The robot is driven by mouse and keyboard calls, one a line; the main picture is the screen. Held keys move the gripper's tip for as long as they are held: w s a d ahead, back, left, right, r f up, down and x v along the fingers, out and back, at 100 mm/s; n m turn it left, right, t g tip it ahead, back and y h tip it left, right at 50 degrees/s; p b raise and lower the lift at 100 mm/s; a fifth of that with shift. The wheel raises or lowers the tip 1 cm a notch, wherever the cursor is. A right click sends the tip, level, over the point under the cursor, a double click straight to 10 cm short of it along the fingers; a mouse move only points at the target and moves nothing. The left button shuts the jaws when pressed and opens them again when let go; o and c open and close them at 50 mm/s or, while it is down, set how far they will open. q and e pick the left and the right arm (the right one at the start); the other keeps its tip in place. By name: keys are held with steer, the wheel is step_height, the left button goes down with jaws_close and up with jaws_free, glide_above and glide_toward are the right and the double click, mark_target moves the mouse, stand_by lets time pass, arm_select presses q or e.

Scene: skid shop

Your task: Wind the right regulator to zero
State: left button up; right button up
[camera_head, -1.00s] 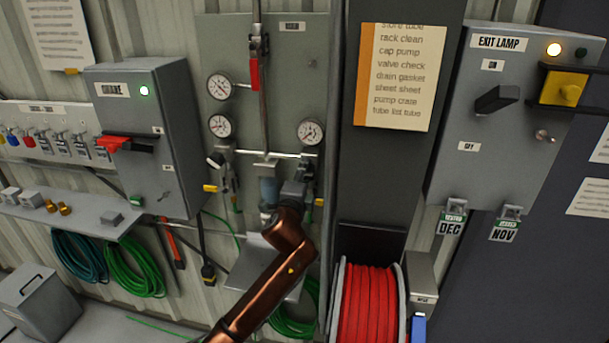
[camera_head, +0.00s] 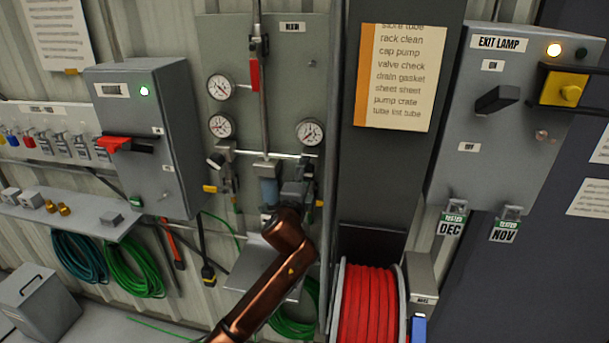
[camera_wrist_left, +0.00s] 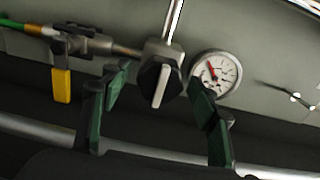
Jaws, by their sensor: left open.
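The right regulator shows in the left wrist view as a grey body with a round black knob (camera_wrist_left: 153,84) that has a pale bar across it. Its white gauge (camera_wrist_left: 216,73) is just right of it, with a red needle; the gauge also shows in the head view (camera_head: 310,132). My left gripper (camera_wrist_left: 160,77) is open, with one green finger on each side of the knob; contact cannot be told. In the head view my left gripper (camera_head: 293,193) is below the right gauge, and it and my copper-coloured arm hide most of the regulator. My right gripper is not in view.
A yellow-handled valve (camera_wrist_left: 61,84) is left of the knob. A vertical pipe with a red handle (camera_head: 254,75) runs above. A dark post stands right, with a red hose reel (camera_head: 368,305) below.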

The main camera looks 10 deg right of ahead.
arm_select(q)
steer(key=v, duration=1.2)
